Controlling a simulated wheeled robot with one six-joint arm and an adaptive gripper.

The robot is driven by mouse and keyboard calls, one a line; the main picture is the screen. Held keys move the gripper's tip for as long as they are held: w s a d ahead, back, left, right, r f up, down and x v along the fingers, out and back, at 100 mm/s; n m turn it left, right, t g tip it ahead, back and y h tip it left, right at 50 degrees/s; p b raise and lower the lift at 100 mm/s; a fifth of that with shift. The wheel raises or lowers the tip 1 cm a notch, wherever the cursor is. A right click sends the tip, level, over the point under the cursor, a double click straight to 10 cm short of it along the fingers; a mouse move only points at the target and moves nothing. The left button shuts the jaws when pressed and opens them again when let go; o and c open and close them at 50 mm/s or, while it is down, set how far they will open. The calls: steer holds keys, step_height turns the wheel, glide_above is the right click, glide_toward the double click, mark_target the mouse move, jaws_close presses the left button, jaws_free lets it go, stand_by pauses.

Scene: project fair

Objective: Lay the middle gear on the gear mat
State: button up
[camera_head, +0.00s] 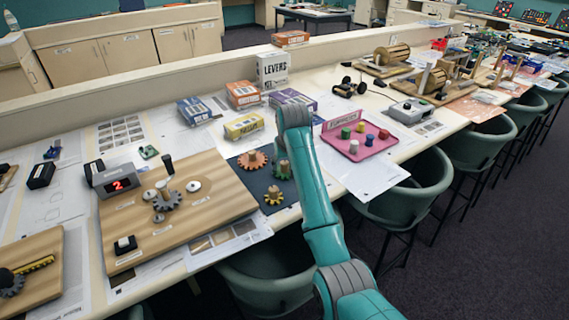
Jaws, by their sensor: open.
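A dark blue mat (258,183) lies on the table left of my arm. On it are an orange-brown gear (252,161), a green gear (282,170) partly covered by my arm, and a yellow gear (274,196), each with an upright knob. A grey gear (166,200) with a pale post sits in the middle of the wooden board (215,200) left of the mat. I cannot tell for certain which gear is the middle one. My arm reaches up over the mat's right side; my gripper is hidden behind it.
The board also bears a display box (113,180) reading 2, a black handle (168,165) and a black switch (125,244). A pink tray (360,142) with coloured pieces lies right of my arm. Chairs line the front edge.

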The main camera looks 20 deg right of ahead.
steer(key=v, duration=1.2)
steer(key=shift+s, duration=0.1)
